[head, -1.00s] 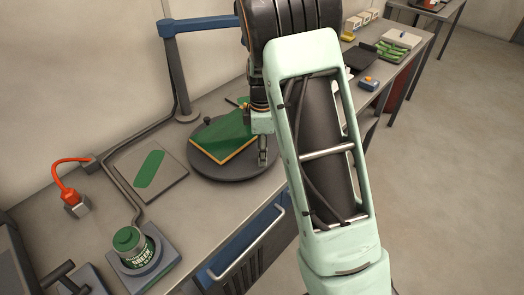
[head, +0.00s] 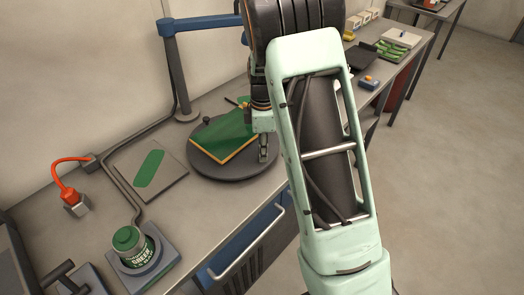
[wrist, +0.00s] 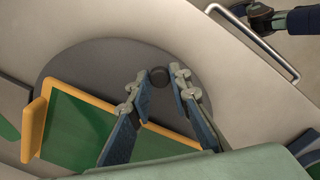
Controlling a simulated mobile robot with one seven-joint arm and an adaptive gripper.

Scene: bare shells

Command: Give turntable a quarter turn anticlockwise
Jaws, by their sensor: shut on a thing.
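The turntable (head: 213,172) is a dark grey round disc on the bench; it also shows in the wrist view (wrist: 75,58). On it lies a green panel with orange edges (head: 222,137), also in the wrist view (wrist: 75,130). A small dark knob (wrist: 158,76) stands near the disc's rim, between my fingertips. My gripper (head: 263,156) points down at the disc's near right side in the head view. In the wrist view my gripper (wrist: 159,80) is shut on this knob. A second dark knob (head: 207,120) shows at the disc's far left rim.
A grey plate with a green patch (head: 152,175) lies left of the turntable. A green-labelled can (head: 132,246) is at the front left. A drawer handle (head: 247,243) juts from the bench front.

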